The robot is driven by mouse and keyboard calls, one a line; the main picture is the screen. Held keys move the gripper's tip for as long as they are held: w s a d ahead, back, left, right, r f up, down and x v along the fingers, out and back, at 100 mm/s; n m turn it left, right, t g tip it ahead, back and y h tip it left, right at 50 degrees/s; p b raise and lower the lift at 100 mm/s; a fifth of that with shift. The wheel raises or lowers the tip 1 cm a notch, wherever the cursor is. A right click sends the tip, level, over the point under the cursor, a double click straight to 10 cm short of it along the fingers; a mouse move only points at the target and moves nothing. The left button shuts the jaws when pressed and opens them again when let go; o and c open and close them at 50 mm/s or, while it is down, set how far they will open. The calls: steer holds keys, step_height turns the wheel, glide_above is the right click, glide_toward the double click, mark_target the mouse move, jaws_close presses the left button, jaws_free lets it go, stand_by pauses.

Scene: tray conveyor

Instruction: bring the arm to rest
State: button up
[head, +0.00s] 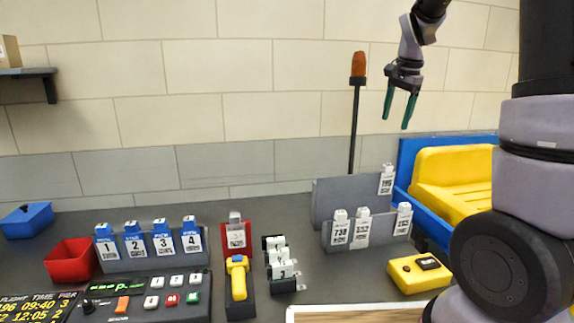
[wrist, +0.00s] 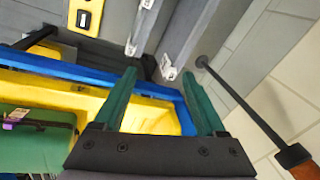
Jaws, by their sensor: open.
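My gripper (head: 399,108) hangs from my raised arm in the upper right of the head view, fingers pointing down. Its two green fingers are apart, with nothing between them. In the wrist view my gripper (wrist: 165,95) also shows open and empty. It is in the air above the back of the worktop, just right of a dark pole with an orange top (head: 358,68). My gripper touches nothing that I can see.
A blue and yellow conveyor (head: 455,172) stands at the right. Grey racks (head: 345,200) with white tags, a yellow box (head: 418,272), a red bin (head: 70,261), a button panel (head: 150,303) and a blue box (head: 27,219) are on the worktop. The wall is behind.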

steer(key=s+a+r+n+t, duration=0.2)
steer(key=s+a+r+n, duration=0.1)
steer(key=s, duration=0.9)
steer(key=s+a+r+n+t+y, duration=0.1)
steer(key=s+n, duration=0.4)
steer(key=s, duration=0.7)
steer(key=shift+s+a+r+t+y, duration=0.35)
steer(key=shift+a+r+t, duration=0.35)
steer(key=shift+a+r, duration=0.35)
